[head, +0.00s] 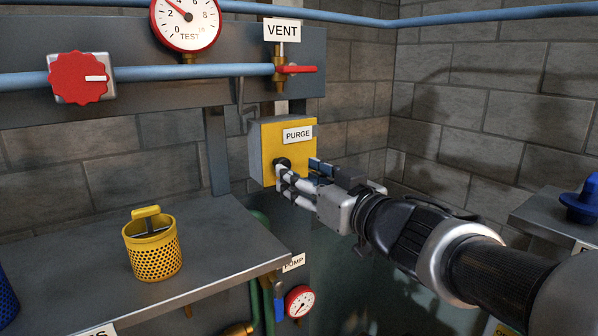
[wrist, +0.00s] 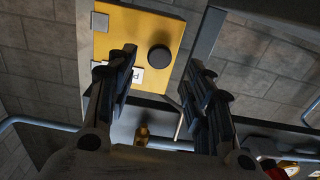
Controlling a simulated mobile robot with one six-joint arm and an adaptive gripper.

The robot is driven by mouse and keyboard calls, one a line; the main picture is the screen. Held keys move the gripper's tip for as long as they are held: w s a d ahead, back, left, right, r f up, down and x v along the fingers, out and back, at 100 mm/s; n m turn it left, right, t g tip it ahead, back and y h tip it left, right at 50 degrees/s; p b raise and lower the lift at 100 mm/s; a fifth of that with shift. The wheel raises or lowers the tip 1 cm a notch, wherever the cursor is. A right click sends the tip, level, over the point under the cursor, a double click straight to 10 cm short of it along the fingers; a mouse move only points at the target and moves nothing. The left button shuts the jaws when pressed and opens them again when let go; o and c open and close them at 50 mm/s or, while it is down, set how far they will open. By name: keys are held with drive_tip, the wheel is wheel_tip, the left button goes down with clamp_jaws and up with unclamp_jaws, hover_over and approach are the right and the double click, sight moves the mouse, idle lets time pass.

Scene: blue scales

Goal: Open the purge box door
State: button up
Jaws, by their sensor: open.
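The purge box (head: 254,150) is a grey box on the wall with a yellow door (head: 291,148) that looks closed. The door bears a white PURGE label (head: 297,134) and a dark round knob (head: 283,163) low on its face. My gripper (head: 287,178) is at the lower part of the door, its fingertips close to the knob. In the wrist view the knob (wrist: 160,58) shows between the two open fingers, and the gripper (wrist: 160,68) is empty. The left finger partly hides the label (wrist: 137,75). I cannot tell whether a finger touches the knob.
A red-handled vent valve (head: 295,69) and blue pipe (head: 190,73) run above the box. A yellow perforated basket (head: 152,245) stands on the grey bench (head: 220,240) at left. A gauge (head: 299,301) hangs below. A bench with a blue object (head: 582,200) is at right.

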sight(295, 154)
drive_tip(key=x, duration=0.5)
drive_tip(key=shift+w+a, duration=0.2)
drive_tip(key=shift+w, duration=0.1)
drive_tip(key=shift+c, duration=0.4)
clamp_jaws()
